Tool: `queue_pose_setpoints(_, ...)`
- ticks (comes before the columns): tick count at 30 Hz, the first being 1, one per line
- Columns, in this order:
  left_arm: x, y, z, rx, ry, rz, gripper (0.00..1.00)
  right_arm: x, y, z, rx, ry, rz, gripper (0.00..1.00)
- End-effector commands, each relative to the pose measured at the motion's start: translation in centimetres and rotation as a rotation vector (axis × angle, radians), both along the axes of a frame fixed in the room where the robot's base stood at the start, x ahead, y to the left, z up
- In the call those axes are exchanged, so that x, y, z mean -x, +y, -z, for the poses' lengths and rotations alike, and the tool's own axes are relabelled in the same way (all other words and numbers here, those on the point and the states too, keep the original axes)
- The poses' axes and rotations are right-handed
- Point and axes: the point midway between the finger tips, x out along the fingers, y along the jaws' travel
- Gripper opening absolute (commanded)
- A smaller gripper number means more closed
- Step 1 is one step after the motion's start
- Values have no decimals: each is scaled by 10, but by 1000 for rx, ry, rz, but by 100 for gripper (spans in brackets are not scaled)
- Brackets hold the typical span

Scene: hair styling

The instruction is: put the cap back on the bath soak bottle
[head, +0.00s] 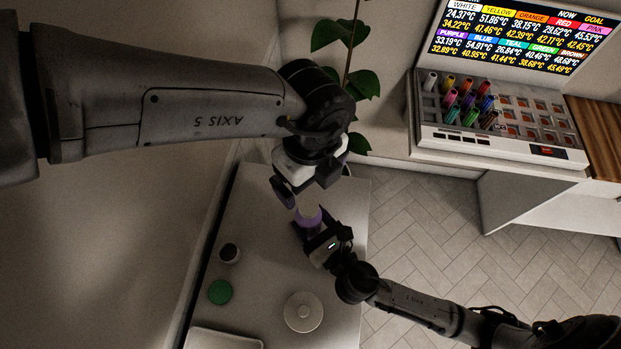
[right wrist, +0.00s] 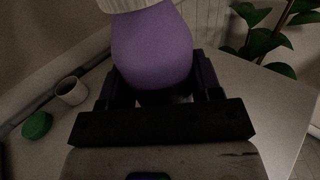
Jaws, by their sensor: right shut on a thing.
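The purple bottle (head: 307,219) stands over the grey table in the head view. In the right wrist view the bottle (right wrist: 152,48) fills the upper middle, with a white part (right wrist: 125,4) at its top, cut off by the frame edge. My right gripper (head: 312,232) is shut on the bottle, its fingers on either side of the body. My left gripper (head: 304,190) hangs just above the bottle's top in the head view. Its fingertips are dark and partly hidden, so I cannot tell its opening. I cannot make out whether the white part is the cap or the neck.
A mug with dark contents (head: 229,253), a green round item (head: 220,291), a white round lidded item (head: 303,311) and a pale tray (head: 224,341) are on the table. A leafy plant (head: 340,35) stands behind. A rack of coloured tubes (head: 500,120) is at the right.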

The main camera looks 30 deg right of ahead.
Motion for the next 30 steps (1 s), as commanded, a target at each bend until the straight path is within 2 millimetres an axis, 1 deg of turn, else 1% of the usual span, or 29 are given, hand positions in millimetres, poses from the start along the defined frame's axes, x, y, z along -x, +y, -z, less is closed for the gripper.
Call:
queue_pose_setpoints(1, -5, 4, -7, 8, -4, -13, 96, 0, 0, 1, 3, 4, 1, 0)
queue_pose_setpoints(3, -5, 4, -9, 7, -5, -13, 96, 0, 0, 1, 3, 4, 1, 0)
queue_pose_setpoints(12, -5, 4, -11, 7, -6, -14, 96, 0, -1, 1, 4, 5, 2, 0)
queue_pose_setpoints(13, -6, 4, -11, 7, -6, -14, 96, 0, -1, 1, 4, 5, 2, 61)
queue_pose_setpoints(21, -6, 4, -11, 7, -6, -14, 96, 0, 0, 0, 3, 4, 1, 87)
queue_pose_setpoints(30, -6, 4, -11, 6, -7, -14, 96, 2, 1, -1, 1, 3, -1, 88)
